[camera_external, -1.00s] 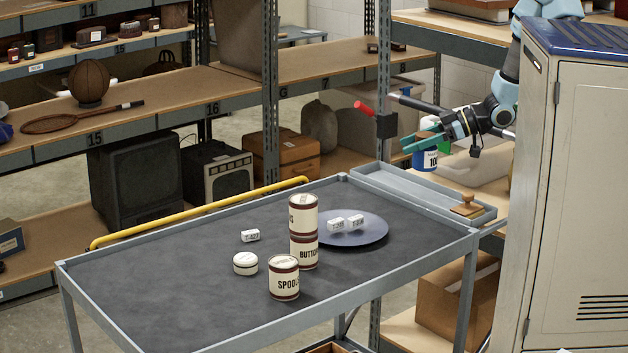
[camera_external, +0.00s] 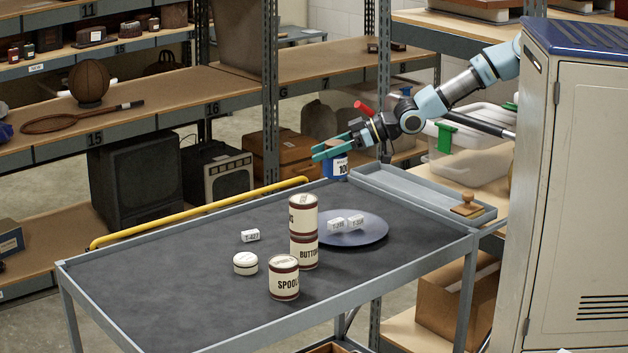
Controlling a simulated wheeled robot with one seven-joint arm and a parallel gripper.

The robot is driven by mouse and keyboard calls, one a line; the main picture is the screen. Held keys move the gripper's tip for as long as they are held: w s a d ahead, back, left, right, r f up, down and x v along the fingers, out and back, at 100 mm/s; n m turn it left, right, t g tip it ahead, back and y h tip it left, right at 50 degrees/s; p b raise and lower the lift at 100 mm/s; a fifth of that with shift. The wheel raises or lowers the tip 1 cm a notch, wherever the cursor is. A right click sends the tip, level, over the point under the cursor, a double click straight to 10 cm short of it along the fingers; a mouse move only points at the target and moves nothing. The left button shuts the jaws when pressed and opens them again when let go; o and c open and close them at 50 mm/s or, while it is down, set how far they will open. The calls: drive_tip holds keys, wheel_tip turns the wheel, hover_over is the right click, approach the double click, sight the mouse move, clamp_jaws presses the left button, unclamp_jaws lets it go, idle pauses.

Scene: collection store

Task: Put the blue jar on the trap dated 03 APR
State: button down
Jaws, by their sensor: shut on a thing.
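My gripper (camera_external: 333,150), with green fingers, is shut on a blue jar (camera_external: 338,167) with a white label that begins "10". It holds the jar upright above the far edge of the cart, left of the grey side tray. Small white boxes stand on the cart: one marked "T-427" (camera_external: 250,236) on the bare top, and two (camera_external: 336,225) (camera_external: 356,221) on a dark blue round plate (camera_external: 372,237). I can read no "03 APR" date, so I cannot tell which thing is that trap.
The cart top (camera_external: 150,280) is dark. A stack of two tins (camera_external: 303,232) stands beside the plate, a "SPOOLS" tin (camera_external: 284,278) in front, and a white round tin (camera_external: 245,264) to the left. A wooden stamp (camera_external: 467,206) sits in the side tray (camera_external: 405,190).

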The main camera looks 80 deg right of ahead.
drive_tip(key=w+a+f+n+y+b, duration=0.1)
drive_tip(key=w+a+n+y+b, duration=0.15)
drive_tip(key=w+a, duration=0.45)
drive_tip(key=w+a+n+y+b, duration=0.1)
drive_tip(key=w+a+b, duration=0.3)
drive_tip(key=w, duration=0.4)
drive_tip(key=w+a+r+n+g+y+b, duration=0.1)
drive_tip(key=a+r+n+g+y+b, duration=0.25)
drive_tip(key=a, duration=0.55)
drive_tip(key=w+a+r+n+g+y+b, duration=0.1)
drive_tip(key=a+r+n+g+y+b, duration=0.15)
drive_tip(key=a+n+g+y, duration=0.4)
drive_tip(key=f, duration=0.5)
drive_tip(key=a+f+m+t+h+p, duration=0.1)
drive_tip(key=f, duration=0.4)
drive_tip(key=f+t+h, duration=0.1)
drive_tip(key=f, duration=0.4)
drive_tip(key=shift+s+a+m+h, duration=0.15)
drive_tip(key=shift+s+m+h, duration=0.1)
drive_tip(key=shift+c, duration=0.6)
unclamp_jaws()
drive_tip(key=shift+r+p, duration=0.15)
drive_tip(key=shift+p, duration=0.25)
drive_tip(key=b+v, duration=0.1)
drive_tip(key=v, duration=1.1)
drive_tip(key=shift+b, duration=0.4)
